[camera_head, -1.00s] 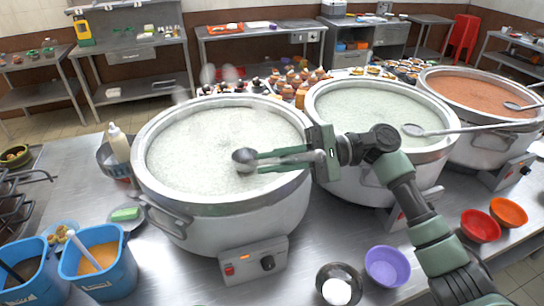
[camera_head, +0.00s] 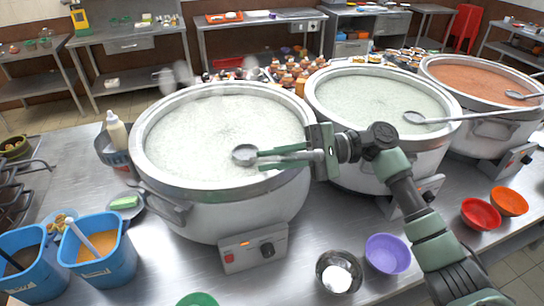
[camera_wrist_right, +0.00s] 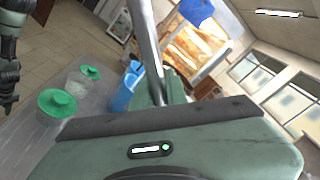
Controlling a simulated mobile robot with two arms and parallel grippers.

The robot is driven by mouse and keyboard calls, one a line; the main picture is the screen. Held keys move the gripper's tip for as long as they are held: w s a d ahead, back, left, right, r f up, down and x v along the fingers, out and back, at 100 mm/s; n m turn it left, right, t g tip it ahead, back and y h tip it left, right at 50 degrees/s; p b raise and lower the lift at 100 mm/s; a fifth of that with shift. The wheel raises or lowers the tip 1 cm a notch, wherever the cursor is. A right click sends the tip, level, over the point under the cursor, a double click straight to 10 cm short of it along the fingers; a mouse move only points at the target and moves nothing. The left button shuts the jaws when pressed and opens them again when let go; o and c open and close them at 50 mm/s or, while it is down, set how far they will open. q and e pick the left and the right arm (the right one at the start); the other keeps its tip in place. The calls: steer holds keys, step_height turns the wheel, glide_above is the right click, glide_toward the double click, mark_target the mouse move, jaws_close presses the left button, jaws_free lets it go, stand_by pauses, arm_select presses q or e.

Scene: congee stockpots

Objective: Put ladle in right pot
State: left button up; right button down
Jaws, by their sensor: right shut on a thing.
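My right gripper (camera_head: 262,159) reaches in from the right over the near right rim of the left pot (camera_head: 240,215), which holds pale congee. It is shut on a metal ladle (camera_head: 244,154), whose round bowl shows just beyond the fingertips, over the congee. I cannot tell whether the bowl touches the surface. A metal handle (camera_wrist_right: 145,45) rises past the gripper in the right wrist view. The middle pot (camera_head: 375,165) holds pale congee, and another ladle (camera_head: 455,118) lies across its right rim. The right pot (camera_head: 485,145) holds reddish-brown food.
Blue containers (camera_head: 108,265) stand at the front left, near a white bottle (camera_head: 116,132). A steel bowl (camera_head: 338,272), a purple bowl (camera_head: 388,254), and red (camera_head: 480,214) and orange (camera_head: 508,201) bowls line the front. Ingredients crowd behind the pots.

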steer(key=shift+f, duration=0.25)
stand_by(0.5)
steer(key=c, duration=1.3)
jaws_free()
steer(key=shift+c, duration=0.2)
steer(key=b+v, duration=0.3)
steer(key=v, duration=0.4)
steer(key=shift+d+b, duration=0.3)
steer(key=shift+d, duration=0.1)
